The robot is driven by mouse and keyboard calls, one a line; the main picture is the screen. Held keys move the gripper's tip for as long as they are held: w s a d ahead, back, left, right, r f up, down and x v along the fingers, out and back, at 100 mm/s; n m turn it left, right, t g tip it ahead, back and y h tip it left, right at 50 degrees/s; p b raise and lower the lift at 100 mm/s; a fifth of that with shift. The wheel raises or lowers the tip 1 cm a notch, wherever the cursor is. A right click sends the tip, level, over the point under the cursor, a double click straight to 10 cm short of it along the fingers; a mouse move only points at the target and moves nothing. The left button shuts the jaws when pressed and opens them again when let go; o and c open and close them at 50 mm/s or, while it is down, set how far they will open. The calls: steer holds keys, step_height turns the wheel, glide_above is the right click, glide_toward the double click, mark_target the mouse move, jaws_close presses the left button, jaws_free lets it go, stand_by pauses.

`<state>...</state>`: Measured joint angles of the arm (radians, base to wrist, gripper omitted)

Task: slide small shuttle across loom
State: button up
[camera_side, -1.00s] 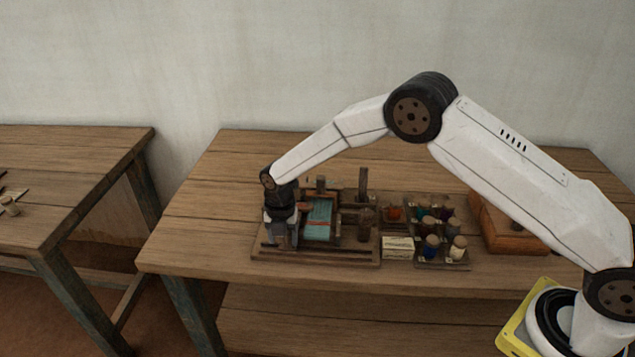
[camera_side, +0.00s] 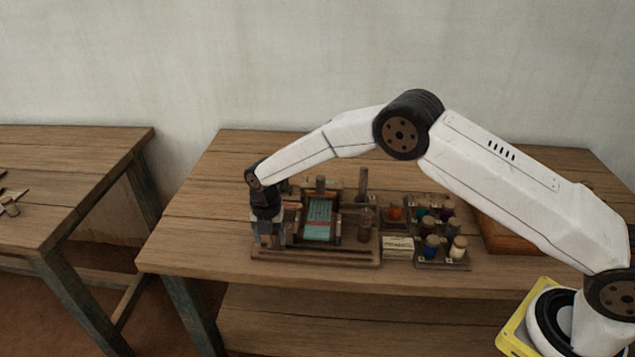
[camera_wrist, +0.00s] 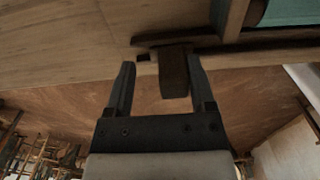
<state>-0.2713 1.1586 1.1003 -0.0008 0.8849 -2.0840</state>
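The small loom (camera_side: 350,252) stands on the table with teal cloth (camera_side: 320,212) in its frame. My gripper (camera_side: 267,243) points down at the loom's left end, left of the cloth. In the wrist view, my gripper (camera_wrist: 160,80) has its two fingers spread apart. A dark wooden block (camera_wrist: 175,72) stands between them, close to the right finger, with a clear gap to the left finger. A corner of the teal cloth shows at the top right there. I cannot pick out the small shuttle for certain in either view.
A tray of several corked jars (camera_side: 430,248) and a small label card (camera_side: 397,247) stand right of the loom. A wooden box (camera_side: 500,235) is further right, partly behind my arm. The table (camera_side: 195,235) is bare left of the loom.

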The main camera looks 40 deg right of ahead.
steer(key=shift+s+d, duration=0.25)
steer(key=shift+s, duration=0.05)
stand_by(0.5)
steer(key=shift+o, duration=0.8)
steer(key=shift+r, duration=3.25)
